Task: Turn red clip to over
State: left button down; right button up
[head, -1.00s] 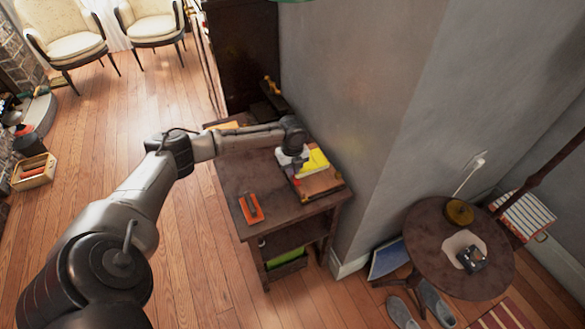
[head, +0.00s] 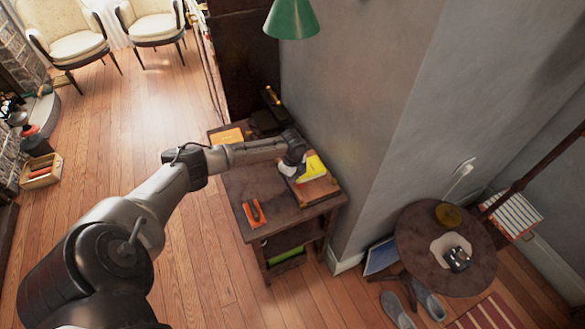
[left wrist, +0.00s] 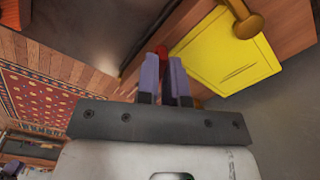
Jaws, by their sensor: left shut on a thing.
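The red clip (left wrist: 162,50) shows in the left wrist view as a small red tip between two purple fingers. My left gripper (left wrist: 164,66) is shut on it, at the edge of a wooden board with a yellow sheet (left wrist: 225,50). Most of the clip is hidden by the fingers. In the head view, my left gripper (head: 290,169) is at the left side of the yellow sheet (head: 313,168) on the board (head: 318,188), and I cannot make out the clip there. My right gripper is not in view.
The board lies on a dark side table (head: 232,182) against a grey wall (head: 350,110). An orange item with a dark top (head: 254,212) lies near the table's front. A round table (head: 420,255) stands at the right, and a green lamp (head: 291,18) hangs above.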

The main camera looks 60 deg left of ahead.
pick_arm(q)
jog(key=n+p, duration=0.2)
jog(key=n, duration=0.1)
jog(key=shift+r+p, duration=0.3)
jog(key=shift+p, duration=0.1)
jog(key=n+p, duration=0.3)
jog(key=shift+w+f+n, duration=0.1)
jog(key=shift+n, duration=0.2)
jog(key=n+p, duration=0.2)
jog(key=n, duration=0.1)
jog(key=shift+a+f+n+p, duration=0.15)
jog(key=shift+n+p, duration=0.5)
jog(key=shift+n, duration=0.75)
jog(key=c, duration=1.2)
grip_release()
jog(key=shift+c, duration=0.2)
